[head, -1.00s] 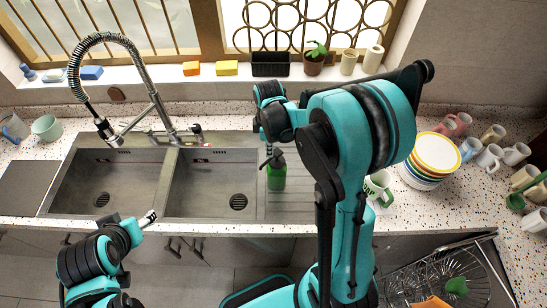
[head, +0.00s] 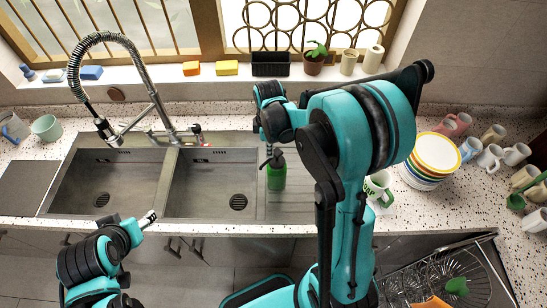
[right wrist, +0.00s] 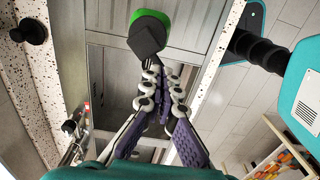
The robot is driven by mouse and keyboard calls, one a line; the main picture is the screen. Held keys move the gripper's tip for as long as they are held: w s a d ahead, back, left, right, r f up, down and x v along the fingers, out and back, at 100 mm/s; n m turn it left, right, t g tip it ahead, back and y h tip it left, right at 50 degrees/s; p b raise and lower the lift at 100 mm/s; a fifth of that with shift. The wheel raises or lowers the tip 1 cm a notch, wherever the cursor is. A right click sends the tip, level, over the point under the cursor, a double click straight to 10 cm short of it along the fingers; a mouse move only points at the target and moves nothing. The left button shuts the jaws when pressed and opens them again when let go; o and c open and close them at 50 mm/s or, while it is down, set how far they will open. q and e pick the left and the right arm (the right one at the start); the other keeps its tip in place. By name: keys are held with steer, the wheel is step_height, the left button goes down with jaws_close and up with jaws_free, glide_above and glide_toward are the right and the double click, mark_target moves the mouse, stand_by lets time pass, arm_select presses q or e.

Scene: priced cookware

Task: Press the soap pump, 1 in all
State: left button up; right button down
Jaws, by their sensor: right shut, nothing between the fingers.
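The green soap bottle (head: 276,178) with its black pump stands upright on the ribbed drainboard right of the sink basins. My right gripper (head: 268,147) is above the pump, pointing down, mostly hidden by its wrist. In the right wrist view, the closed fingertips (right wrist: 151,64) are empty and overlap the edge of the black pump head (right wrist: 147,36); I cannot tell whether they touch it. The green bottle body shows around the pump head. My left gripper (head: 149,217) is low in front of the left basin, and its jaws are too small to read.
The steel sink (head: 105,185) and tall spring faucet (head: 155,95) are left of the bottle. A green-and-white mug (head: 378,189) and a stack of plates (head: 435,155) stand to the right, beyond my right arm. Several mugs fill the right counter.

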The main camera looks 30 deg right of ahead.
steer(key=shift+f+b, duration=1.9)
steer(key=shift+f, duration=0.2)
steer(key=shift+r+p, duration=1.55)
steer(key=shift+r, duration=0.75)
step_height(320, 180, up, 6)
steer(key=p, duration=0.3)
steer(key=shift+p, duration=0.4)
steer(key=s+a+f+m+t+b, duration=0.2)
steer(key=s+f+m+b, duration=0.4)
steer(key=f+b, duration=0.3)
steer(key=s+a+f+m+t+b, duration=0.3)
steer(key=f+b, duration=0.6)
steer(key=b, duration=0.9)
steer(key=s+m+t, duration=0.2)
steer(key=s+m, duration=0.1)
steer(key=s, duration=0.1)
steer(key=shift+s+a+m, duration=0.15)
steer(key=shift+a+m, duration=0.2)
steer(key=shift+m, duration=0.05)
steer(key=shift+f, duration=0.1)
